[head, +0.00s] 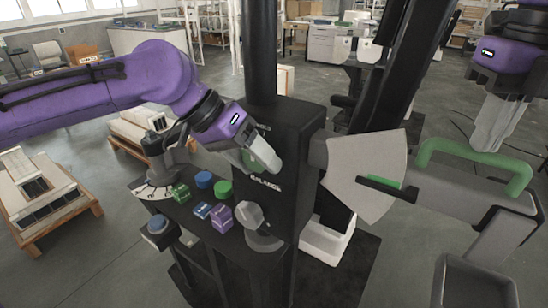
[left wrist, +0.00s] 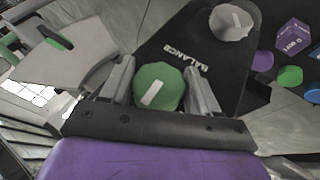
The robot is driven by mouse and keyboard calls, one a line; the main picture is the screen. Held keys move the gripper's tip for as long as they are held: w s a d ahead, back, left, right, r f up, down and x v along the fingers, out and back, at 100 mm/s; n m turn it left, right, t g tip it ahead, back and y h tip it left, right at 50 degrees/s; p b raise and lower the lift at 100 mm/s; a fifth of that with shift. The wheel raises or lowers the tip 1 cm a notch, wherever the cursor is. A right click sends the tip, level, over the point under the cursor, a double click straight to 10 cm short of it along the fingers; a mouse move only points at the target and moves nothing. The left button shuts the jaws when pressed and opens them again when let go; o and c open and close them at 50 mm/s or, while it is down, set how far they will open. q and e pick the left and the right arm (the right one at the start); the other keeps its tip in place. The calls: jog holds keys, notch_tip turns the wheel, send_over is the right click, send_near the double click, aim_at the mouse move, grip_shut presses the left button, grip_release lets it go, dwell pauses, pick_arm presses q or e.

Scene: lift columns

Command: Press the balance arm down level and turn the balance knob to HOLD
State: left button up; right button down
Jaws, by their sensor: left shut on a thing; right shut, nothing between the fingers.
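The green balance knob (head: 250,160) is on the black column beside the word BALANCE. In the left wrist view, the knob (left wrist: 160,88) sits between the fingers of my left gripper (left wrist: 160,75), and its white line is tilted. My left gripper (head: 262,152) is shut on it in the head view, partly hiding it. The grey balance arm (head: 450,192) extends right from the column and carries a green bar handle (head: 515,170). My right gripper (head: 487,145) is shut and empty at the handle's top; contact is unclear. A dark pointer (head: 400,194) lies by the green mark (head: 386,181) on the fan-shaped plate.
A black panel below the column carries a grey knob (head: 258,228), a grey lever over a white dial (head: 155,190), and several green, blue and purple blocks and discs. A grey bin (head: 475,285) stands at lower right. Loaded pallets (head: 50,215) stand at left.

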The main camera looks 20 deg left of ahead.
dwell(0.4)
pick_arm(q)
jog(key=o, duration=1)
jog(key=shift+c, duration=0.2)
jog(key=v, duration=1.2)
jog(key=shift+d+r, duration=0.1)
jog(key=shift+r, duration=0.1)
notch_tip(320, 180, up, 8)
jog(key=p, duration=0.8)
pick_arm(e)
notch_tip(320, 180, up, 8)
